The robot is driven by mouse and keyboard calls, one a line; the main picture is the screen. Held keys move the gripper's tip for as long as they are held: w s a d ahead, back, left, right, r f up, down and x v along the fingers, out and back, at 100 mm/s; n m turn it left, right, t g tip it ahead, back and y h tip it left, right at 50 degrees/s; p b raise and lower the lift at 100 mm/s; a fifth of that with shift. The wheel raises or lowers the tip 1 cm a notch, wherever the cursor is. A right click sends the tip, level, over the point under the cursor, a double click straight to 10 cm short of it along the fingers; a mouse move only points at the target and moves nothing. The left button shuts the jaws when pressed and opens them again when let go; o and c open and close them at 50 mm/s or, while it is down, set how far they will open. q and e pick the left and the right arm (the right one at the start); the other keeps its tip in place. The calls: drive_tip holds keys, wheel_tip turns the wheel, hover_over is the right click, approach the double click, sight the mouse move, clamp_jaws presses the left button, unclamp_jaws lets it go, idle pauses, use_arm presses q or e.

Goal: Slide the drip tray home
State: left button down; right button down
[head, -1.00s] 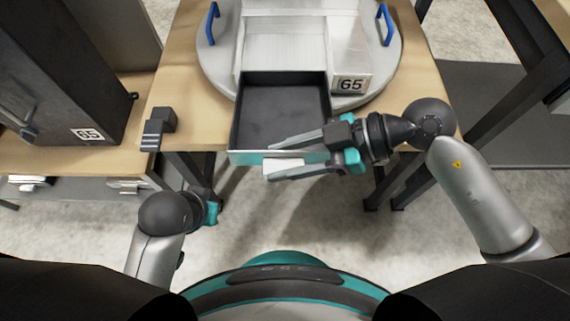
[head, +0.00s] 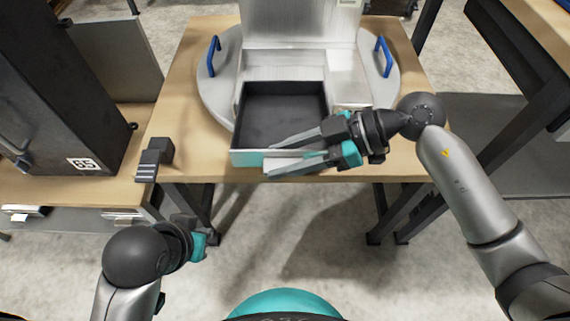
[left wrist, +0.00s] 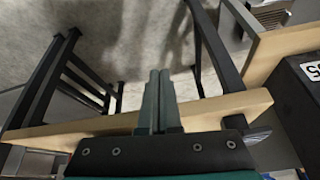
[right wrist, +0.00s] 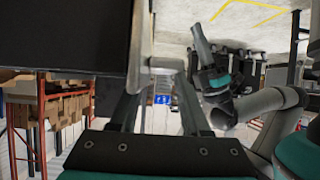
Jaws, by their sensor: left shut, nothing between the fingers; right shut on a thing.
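The drip tray (head: 240,135) is an open dark box with a pale front. It sticks out of the grey dispenser (head: 300,22) on the round grey plate (head: 218,85), its front near the table's front edge. It also shows as a dark shape in the right wrist view (right wrist: 62,38). My right gripper (head: 270,161) reaches in from the right and is shut on the tray's front, where a pale handle sits between the fingers; the fingers mostly hide it. My left gripper (head: 203,240) is shut and empty, low in front of the table; its fingers meet in the left wrist view (left wrist: 158,98).
The wooden table (head: 185,95) carries the plate, which has two blue handles (head: 213,56) (head: 383,55). A small dark block (head: 155,158) sits at the table's front left corner. A dark cabinet (head: 75,95) stands to the left. The floor before the table is open.

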sight(286, 124)
drive_tip(key=shift+w, duration=1.45)
use_arm(q)
drive_tip(key=shift+f, duration=0.3)
use_arm(e)
drive_tip(key=shift+w+f, duration=0.1)
drive_tip(key=shift+w, duration=1.1)
use_arm(q)
drive_tip(key=shift+r+p, duration=0.55)
drive_tip(key=shift+p, duration=0.15)
use_arm(e)
drive_tip(key=shift+f, duration=0.3)
drive_tip(key=shift+w, duration=0.15)
drive_tip(key=shift+w, duration=2.6)
use_arm(q)
drive_tip(key=shift+s+f, duration=0.15)
drive_tip(key=shift+f, duration=0.05)
use_arm(e)
drive_tip(key=shift+w+d+r, duration=0.1)
drive_tip(key=shift+w, duration=0.05)
